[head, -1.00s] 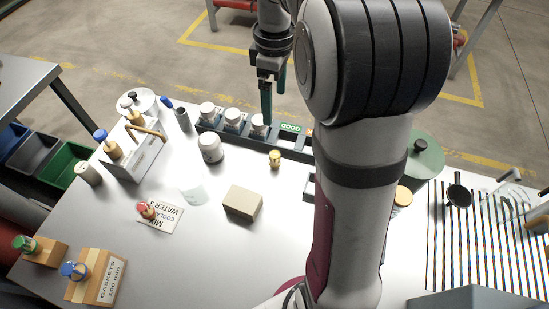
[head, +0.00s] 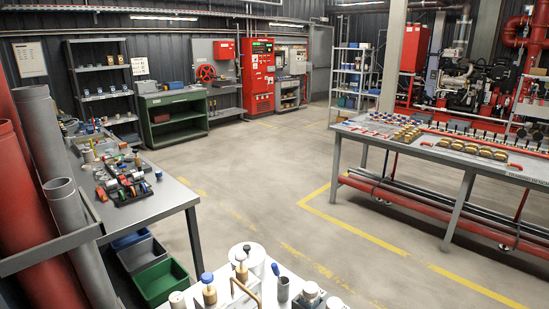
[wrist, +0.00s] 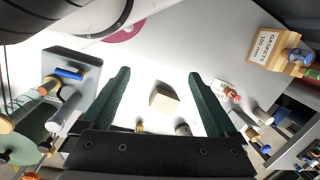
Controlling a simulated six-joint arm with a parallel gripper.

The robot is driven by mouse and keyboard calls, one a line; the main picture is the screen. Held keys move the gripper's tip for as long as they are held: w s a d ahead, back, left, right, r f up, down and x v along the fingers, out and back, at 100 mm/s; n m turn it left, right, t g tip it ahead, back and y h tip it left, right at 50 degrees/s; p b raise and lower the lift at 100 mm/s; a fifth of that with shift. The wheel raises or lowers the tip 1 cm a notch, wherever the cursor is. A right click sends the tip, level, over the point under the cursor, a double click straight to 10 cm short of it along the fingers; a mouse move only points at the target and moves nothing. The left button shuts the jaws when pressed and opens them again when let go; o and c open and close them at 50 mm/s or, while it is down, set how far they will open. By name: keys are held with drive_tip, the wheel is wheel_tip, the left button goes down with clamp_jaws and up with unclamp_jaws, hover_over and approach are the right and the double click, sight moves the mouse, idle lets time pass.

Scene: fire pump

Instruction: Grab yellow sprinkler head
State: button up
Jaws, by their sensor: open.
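In the wrist view, a small yellow sprinkler head (wrist: 140,127) shows just above the edge of my dark gripper body, which partly hides it. It lies between the lines of the two fingers, nearer the left one. My gripper (wrist: 158,76) is open, its two green fingers wide apart with nothing held between them. A tan box (wrist: 164,98) stands on the white table (wrist: 180,60) beyond the yellow head. A red-topped sprinkler head (wrist: 232,95) is to the right. In the head view neither my gripper nor the yellow head shows.
In the wrist view, a gaskets box (wrist: 268,50) with a blue-topped head (wrist: 298,55) is at upper right. A grey tray (wrist: 75,65) with a blue-handled item is at left. The head view shows a side table (head: 150,205), bins (head: 160,282) and another bench (head: 440,150).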

drive_tip(key=shift+c, duration=0.7)
drive_tip(key=w+d+f+m+h, duration=0.15)
drive_tip(key=w+d+m, duration=0.25)
drive_tip(key=w+d, duration=0.6)
drive_tip(key=w+d+f+m, duration=0.2)
drive_tip(key=w+d+m, duration=0.3)
drive_tip(key=w, duration=0.9)
wheel_tip(320, 180, down, 16)
drive_tip(key=shift+w+r, duration=0.15)
drive_tip(key=shift+r, duration=0.05)
clamp_jaws()
